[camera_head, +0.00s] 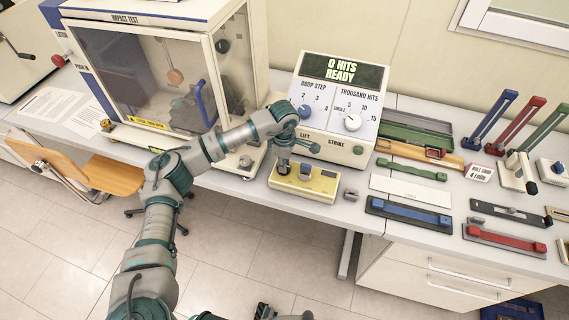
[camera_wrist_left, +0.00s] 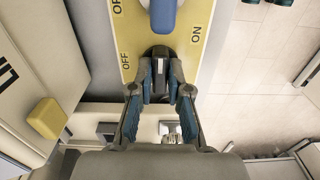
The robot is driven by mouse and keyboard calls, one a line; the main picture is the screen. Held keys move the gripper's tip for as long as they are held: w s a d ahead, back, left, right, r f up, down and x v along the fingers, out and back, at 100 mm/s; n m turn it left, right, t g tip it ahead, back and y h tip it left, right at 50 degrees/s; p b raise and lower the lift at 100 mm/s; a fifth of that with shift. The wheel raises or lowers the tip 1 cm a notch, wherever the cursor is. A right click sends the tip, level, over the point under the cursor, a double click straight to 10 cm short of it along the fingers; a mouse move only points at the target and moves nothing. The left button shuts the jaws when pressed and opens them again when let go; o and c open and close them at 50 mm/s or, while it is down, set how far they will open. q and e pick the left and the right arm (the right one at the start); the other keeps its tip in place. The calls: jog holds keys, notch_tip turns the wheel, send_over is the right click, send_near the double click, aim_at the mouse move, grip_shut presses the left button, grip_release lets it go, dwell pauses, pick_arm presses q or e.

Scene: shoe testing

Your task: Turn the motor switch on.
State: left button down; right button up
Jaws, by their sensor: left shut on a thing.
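A yellow switch box (camera_head: 322,186) lies near the front edge of the bench. It carries a blue-grey switch (camera_head: 305,172), and its lettering is too small to read in the head view. My left gripper (camera_head: 283,168) points down over the left part of the box. In the left wrist view its fingers (camera_wrist_left: 160,78) are shut around a black switch knob (camera_wrist_left: 158,53), between the OFF and ON labels. OFF is at the left of the knob, ON at the right. The other switch, with a blue handle (camera_wrist_left: 166,14), is just beyond. The gripped lever's exact tilt is hidden by the fingers.
A control box (camera_head: 338,105) reading "0 HITS READY" stands behind the switch box. A glass-fronted impact tester (camera_head: 150,70) is at the left. Coloured straps, trays and stands (camera_head: 408,217) crowd the bench at the right. A wooden chair (camera_head: 75,172) stands at the left front.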

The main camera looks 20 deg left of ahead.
pick_arm(q)
jog(key=c, duration=1.1)
grip_release()
jog(key=shift+w+a, duration=0.1)
notch_tip(320, 180, up, 12)
jog(key=shift+f, duration=0.1)
